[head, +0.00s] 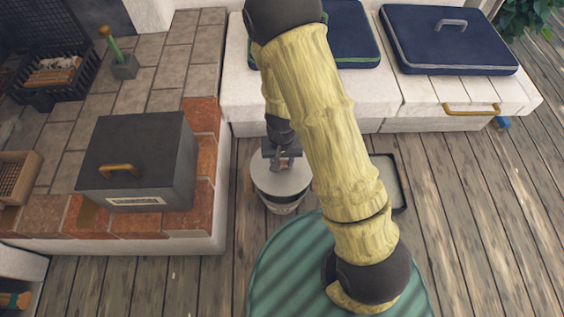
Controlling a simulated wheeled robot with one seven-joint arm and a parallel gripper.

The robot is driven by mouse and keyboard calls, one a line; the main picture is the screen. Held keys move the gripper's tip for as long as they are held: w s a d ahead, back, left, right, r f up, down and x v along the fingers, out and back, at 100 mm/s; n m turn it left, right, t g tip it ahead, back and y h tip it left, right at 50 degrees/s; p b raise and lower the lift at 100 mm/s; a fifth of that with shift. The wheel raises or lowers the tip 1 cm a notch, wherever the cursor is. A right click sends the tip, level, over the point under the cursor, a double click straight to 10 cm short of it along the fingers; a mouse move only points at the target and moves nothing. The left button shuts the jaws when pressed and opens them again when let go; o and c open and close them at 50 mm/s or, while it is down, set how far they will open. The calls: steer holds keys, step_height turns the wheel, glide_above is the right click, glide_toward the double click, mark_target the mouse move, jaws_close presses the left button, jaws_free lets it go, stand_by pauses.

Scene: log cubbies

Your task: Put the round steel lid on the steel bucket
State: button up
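The round steel lid (291,185) is a pale grey disc lying level over the top of the steel bucket (284,208). The bucket stands on the wooden deck, between the brick hearth and my arm, with only its front wall showing below the lid. My gripper (280,164) points down over the lid's middle, where the lid's handle would be. The fingertips are small and dark here, and I cannot tell whether they are closed on a handle. Whether the lid rests fully on the rim is also unclear.
A grey box with a brass handle (142,165) sits on the brick hearth at left. A white bench (385,95) with navy cushions (447,40) runs behind the bucket. A dark tray (397,186) lies right of the bucket, partly behind my arm. Deck at right is clear.

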mark_target(282, 171)
steer(key=shift+r, duration=0.1)
steer(key=shift+f+b, duration=1.65)
steer(key=shift+f, duration=1.1)
steer(key=shift+f+p, duration=0.2)
steer(key=shift+p, duration=0.3)
steer(key=shift+f, duration=0.5)
stand_by(1.1)
steer(key=o, duration=1.1)
steer(key=shift+c, duration=0.2)
steer(key=shift+r, duration=0.1)
step_height(282, 171, up, 17)
steer(key=p, duration=1)
